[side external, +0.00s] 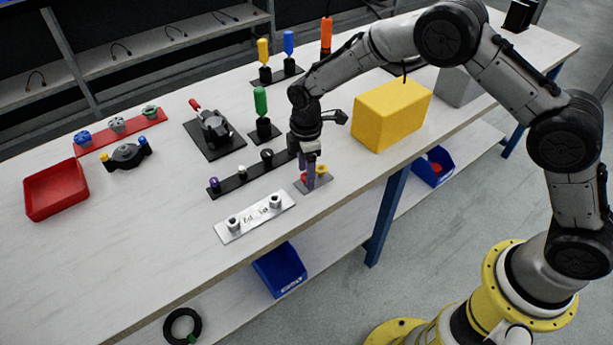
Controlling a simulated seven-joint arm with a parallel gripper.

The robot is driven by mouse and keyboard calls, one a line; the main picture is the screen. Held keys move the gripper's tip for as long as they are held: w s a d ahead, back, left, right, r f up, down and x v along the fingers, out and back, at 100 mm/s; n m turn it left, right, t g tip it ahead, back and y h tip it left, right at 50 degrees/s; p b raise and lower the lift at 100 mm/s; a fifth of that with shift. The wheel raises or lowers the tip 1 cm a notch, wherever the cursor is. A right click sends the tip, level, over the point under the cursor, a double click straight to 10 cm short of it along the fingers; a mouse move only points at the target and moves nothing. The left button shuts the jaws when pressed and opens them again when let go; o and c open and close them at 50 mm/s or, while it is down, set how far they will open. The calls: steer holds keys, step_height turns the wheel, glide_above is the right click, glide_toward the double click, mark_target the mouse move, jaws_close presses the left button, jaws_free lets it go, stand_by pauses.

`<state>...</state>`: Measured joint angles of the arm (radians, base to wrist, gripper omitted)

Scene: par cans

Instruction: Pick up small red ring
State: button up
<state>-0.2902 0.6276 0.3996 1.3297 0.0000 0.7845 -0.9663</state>
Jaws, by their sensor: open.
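The small red ring (304,178) sits on a small grey plate (326,182) near the table's front edge. It is partly hidden behind my fingers, so only a bit of red shows. A small yellow ring (322,169) is beside it on the same plate. My gripper (311,183) points down over the plate, with its fingertips at the red ring. The fingers look open. From this view I cannot tell whether they touch the ring or stand around it.
A yellow box (391,114) stands close to the right. A black strip with knobs (240,178) and a white plate with two posts (252,218) lie to the left. A green-topped holder (261,105) stands behind. A red tray (57,189) is at far left.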

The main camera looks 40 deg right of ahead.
jaws_close()
stand_by(0.3)
steer(key=shift+r, duration=0.1)
